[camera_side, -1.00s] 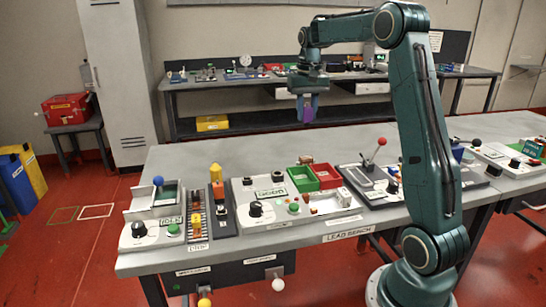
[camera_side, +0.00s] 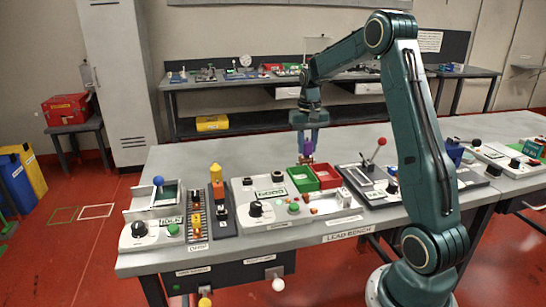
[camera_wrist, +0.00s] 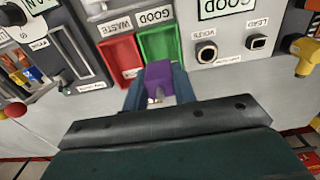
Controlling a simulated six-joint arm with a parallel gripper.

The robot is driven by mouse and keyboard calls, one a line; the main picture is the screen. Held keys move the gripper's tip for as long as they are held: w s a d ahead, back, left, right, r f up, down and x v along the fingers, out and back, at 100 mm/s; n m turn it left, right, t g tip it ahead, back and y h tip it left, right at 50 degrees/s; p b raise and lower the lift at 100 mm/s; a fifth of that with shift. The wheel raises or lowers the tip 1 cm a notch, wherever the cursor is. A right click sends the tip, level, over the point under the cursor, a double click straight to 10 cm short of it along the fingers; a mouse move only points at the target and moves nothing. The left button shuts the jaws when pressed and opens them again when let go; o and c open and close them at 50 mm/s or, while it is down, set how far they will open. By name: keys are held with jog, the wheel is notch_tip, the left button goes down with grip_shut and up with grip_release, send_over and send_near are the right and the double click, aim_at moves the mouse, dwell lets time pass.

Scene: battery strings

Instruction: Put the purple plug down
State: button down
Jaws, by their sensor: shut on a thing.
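The purple plug (camera_wrist: 159,80) is between the fingers of my gripper (camera_wrist: 160,92) in the wrist view, and the jaws are shut on it. In the side view my gripper (camera_side: 308,150) points down over the bench, with the purple plug (camera_side: 309,146) partly hidden by the fingers. The gripper is close above the back of the green tray (camera_side: 302,184) and the red tray (camera_side: 331,183). In the wrist view the green tray (camera_wrist: 158,42) and the red tray (camera_wrist: 121,60) lie just beyond the plug. I cannot tell its exact height.
A panel with a black knob (camera_side: 256,209) stands left of the trays. A red-balled lever (camera_side: 382,142) rises to their right. In the wrist view two sockets (camera_wrist: 207,51) sit right of the green tray. Bare bench (camera_side: 230,155) lies behind the devices.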

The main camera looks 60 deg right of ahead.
aim_at(306, 157)
jog(key=shift+f, duration=2.4)
jog(key=shift+f, duration=2.15)
jog(key=shift+f, duration=0.6)
jog(key=c, duration=1.1)
grip_release()
jog(key=shift+c, duration=0.2)
jog(key=shift+r, duration=0.15)
notch_tip(306, 157, up, 13)
